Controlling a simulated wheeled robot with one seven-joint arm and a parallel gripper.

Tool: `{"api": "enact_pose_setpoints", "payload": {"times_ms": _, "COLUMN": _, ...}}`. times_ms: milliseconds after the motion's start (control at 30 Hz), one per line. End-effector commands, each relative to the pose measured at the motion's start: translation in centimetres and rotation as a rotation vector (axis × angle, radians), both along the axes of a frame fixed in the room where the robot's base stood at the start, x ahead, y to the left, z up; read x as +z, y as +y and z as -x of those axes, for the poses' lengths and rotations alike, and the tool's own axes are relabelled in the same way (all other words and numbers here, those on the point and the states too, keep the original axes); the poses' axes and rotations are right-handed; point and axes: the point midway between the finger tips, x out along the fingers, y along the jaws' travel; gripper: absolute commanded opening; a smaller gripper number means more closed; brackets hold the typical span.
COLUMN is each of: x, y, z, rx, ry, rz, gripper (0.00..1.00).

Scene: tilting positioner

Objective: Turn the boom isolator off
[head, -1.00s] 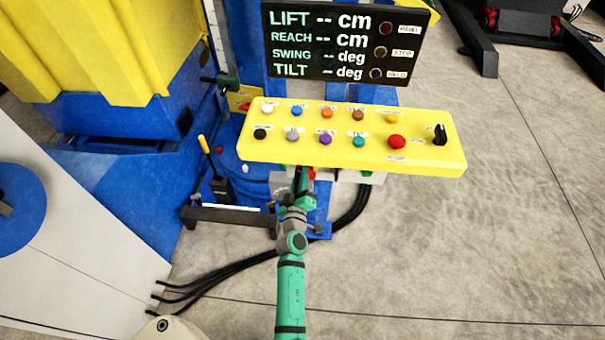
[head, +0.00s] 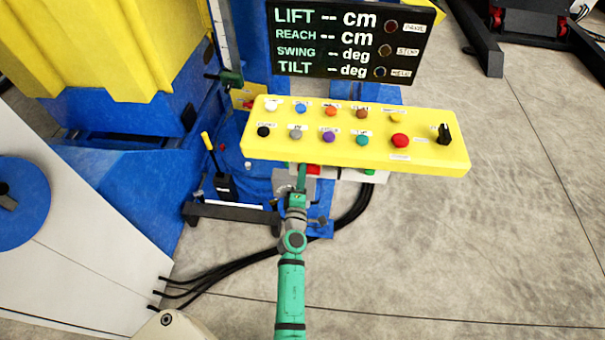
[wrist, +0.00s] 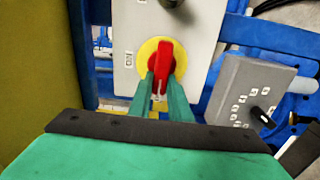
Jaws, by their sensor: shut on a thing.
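The boom isolator is a red rotary handle (wrist: 164,62) on a yellow round plate (wrist: 147,48), mounted on a light grey box (wrist: 122,20) in the wrist view. The handle stands roughly upright in the picture, leaning slightly. My gripper (wrist: 160,88) has its two green fingers on either side of the handle's lower part and is shut on it. A label (wrist: 129,59) sits left of the plate; another below the handle is partly hidden by the fingers. In the head view my gripper reaches under the yellow button panel (head: 440,162), which hides much of the isolator.
A grey box with a black knob (wrist: 262,116) sits right of the isolator in the wrist view. A dark knob tops the isolator's box. In the head view, a display (head: 350,40) stands behind the panel, and black cables (head: 240,268) run along the floor.

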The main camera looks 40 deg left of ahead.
Motion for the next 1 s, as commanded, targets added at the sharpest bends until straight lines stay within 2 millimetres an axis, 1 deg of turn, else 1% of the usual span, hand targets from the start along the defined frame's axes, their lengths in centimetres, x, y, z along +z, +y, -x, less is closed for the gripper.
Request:
{"api": "enact_pose_setpoints", "payload": {"times_ms": 200, "x": -0.10, "y": -0.01, "z": 0.00, "rx": 0.000, "ry": -0.018, "rz": 0.030, "gripper": 0.00}}
{"api": "enact_pose_setpoints", "payload": {"times_ms": 600, "x": -0.12, "y": 0.00, "z": 0.02, "rx": 0.000, "ry": -0.020, "rz": 0.034, "gripper": 0.00}}
{"api": "enact_pose_setpoints", "payload": {"times_ms": 633, "x": -0.13, "y": 0.00, "z": 0.02, "rx": 0.000, "ry": -0.020, "rz": 0.034, "gripper": 0.24}}
{"api": "enact_pose_setpoints", "payload": {"times_ms": 667, "x": -0.13, "y": 0.00, "z": 0.02, "rx": 0.000, "ry": -0.020, "rz": 0.034, "gripper": 0.32}}
{"api": "enact_pose_setpoints", "payload": {"times_ms": 700, "x": -0.13, "y": 0.00, "z": 0.02, "rx": 0.000, "ry": -0.020, "rz": 0.034, "gripper": 0.36}}
{"api": "enact_pose_setpoints", "payload": {"times_ms": 1000, "x": -0.11, "y": -0.04, "z": 0.11, "rx": 0.000, "ry": -0.018, "rz": 0.032, "gripper": 0.36}}
